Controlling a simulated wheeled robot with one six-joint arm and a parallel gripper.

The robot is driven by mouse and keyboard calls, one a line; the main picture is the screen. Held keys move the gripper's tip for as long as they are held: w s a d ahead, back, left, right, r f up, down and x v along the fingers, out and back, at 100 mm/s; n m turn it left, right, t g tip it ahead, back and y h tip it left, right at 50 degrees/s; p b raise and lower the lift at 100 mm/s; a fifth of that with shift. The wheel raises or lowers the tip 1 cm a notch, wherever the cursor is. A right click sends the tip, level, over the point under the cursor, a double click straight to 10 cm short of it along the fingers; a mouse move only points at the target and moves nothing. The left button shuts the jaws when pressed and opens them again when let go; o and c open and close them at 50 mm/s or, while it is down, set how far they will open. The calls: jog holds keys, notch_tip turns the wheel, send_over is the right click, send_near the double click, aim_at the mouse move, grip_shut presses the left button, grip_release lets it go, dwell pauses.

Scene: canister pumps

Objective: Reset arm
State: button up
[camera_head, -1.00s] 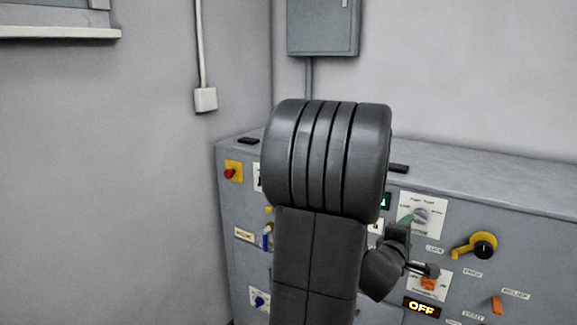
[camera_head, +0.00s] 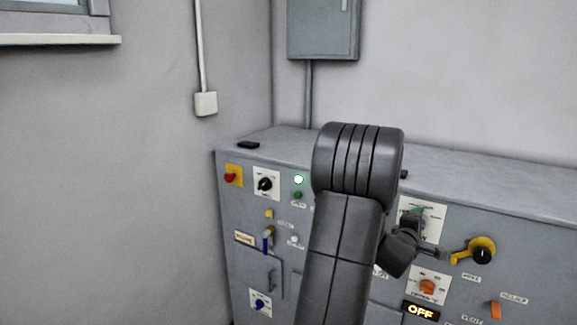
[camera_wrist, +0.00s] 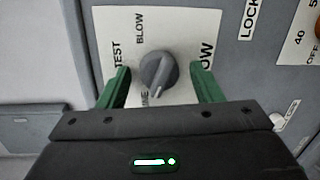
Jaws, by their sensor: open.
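My gripper (camera_wrist: 160,72) is open in the wrist view. Its two green fingers stand apart on either side of a grey round knob (camera_wrist: 157,70), with gaps visible on both sides. The knob sits on a white label plate (camera_wrist: 180,24) marked TEST and BLOW, with other words partly hidden by the fingers. The knob's pointer line points down in that view. In the head view my gripper (camera_head: 418,216) is in front of the same plate on the grey control cabinet, and my arm hides part of the cabinet front.
The grey cabinet (camera_head: 480,178) carries a yellow-armed black knob (camera_head: 482,252), an orange switch (camera_head: 427,287), an orange lever (camera_head: 495,310), a lit OFF display (camera_head: 421,311) and a red button (camera_head: 230,177). A wall box (camera_head: 322,28) hangs above. The cabinet top is mostly clear.

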jog(key=shift+s+d+m+t+y+b, duration=0.1)
jog(key=shift+m+t+y+b, duration=0.3)
jog(key=shift+m+b, duration=1.65)
jog(key=shift+s+a+m+t+y+b, duration=0.15)
jog(key=shift+m+y+b, duration=0.65)
jog(key=shift+m, duration=2.15)
jog(key=shift+s+d+m+t+y+b, duration=0.15)
jog(key=shift+m+t+y+b, duration=0.2)
jog(key=shift+m+b, duration=1.8)
jog(key=shift+w+m+p, duration=0.1)
jog(key=shift+m+p, duration=0.25)
jog(key=shift+p, duration=0.05)
